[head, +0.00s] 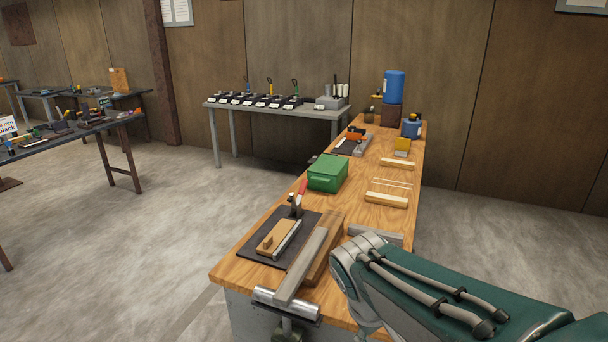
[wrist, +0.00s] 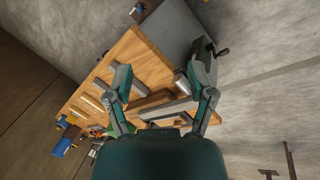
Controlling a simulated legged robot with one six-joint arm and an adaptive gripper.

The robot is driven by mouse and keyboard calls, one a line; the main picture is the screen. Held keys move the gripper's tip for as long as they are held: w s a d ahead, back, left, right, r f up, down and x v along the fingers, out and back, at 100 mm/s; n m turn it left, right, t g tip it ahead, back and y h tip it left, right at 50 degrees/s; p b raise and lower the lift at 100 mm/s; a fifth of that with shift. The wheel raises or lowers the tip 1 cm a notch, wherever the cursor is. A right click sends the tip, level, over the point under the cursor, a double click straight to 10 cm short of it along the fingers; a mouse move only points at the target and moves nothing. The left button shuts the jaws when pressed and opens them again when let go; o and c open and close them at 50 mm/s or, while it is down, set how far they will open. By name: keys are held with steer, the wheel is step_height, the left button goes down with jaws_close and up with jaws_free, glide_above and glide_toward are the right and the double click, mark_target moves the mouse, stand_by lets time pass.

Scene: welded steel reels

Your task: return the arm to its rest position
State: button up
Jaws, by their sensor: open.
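My gripper (wrist: 164,82) shows in the wrist view, its two fingers spread wide and nothing held between them. Beyond the fingers is the wooden workbench (wrist: 127,58), seen tilted, with grey metal bars and wooden blocks on it. In the head view my green arm reaches in from the lower right beside the near end of the workbench (head: 245,262). The gripper itself does not show in the head view.
The bench carries a black mat (head: 306,226) with a wooden block, a long metal bar (head: 302,267), a green box (head: 328,173) and a blue container (head: 393,86). A vise (head: 287,305) sits at its near end. Open floor (head: 150,225) lies left.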

steer(key=s+d+r+m+t+y, duration=0.3)
steer(key=s+m, duration=0.2)
steer(key=s, duration=0.4)
steer(key=shift+s+r+t, duration=0.3)
steer(key=shift+r, duration=0.1)
